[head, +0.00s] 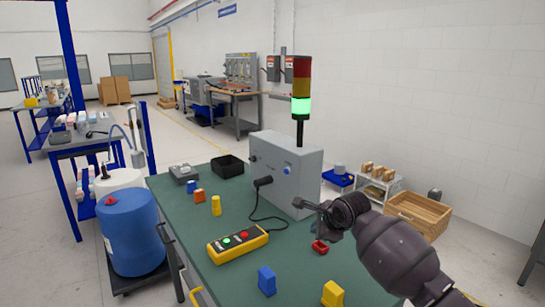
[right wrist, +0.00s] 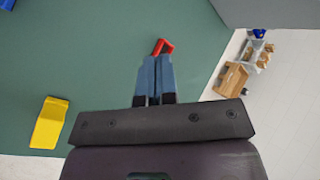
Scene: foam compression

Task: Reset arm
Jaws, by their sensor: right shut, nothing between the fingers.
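My right gripper (head: 318,207) reaches in from the lower right and hangs above the right part of the green table. In the right wrist view its two fingers (right wrist: 155,78) are together with nothing between them. A small red block (head: 320,246) with an opening lies on the table below the gripper. It also shows just beyond the fingertips in the right wrist view (right wrist: 162,47), partly hidden by them. My left gripper is in neither view.
The green table (head: 190,235) bears a grey control box (head: 285,170), a yellow button box (head: 238,244), and blue (head: 267,281) and yellow (head: 333,294) blocks. A signal tower (head: 301,90) glows green. A blue drum (head: 130,230) stands left. A wooden crate (head: 418,213) lies beyond the right edge.

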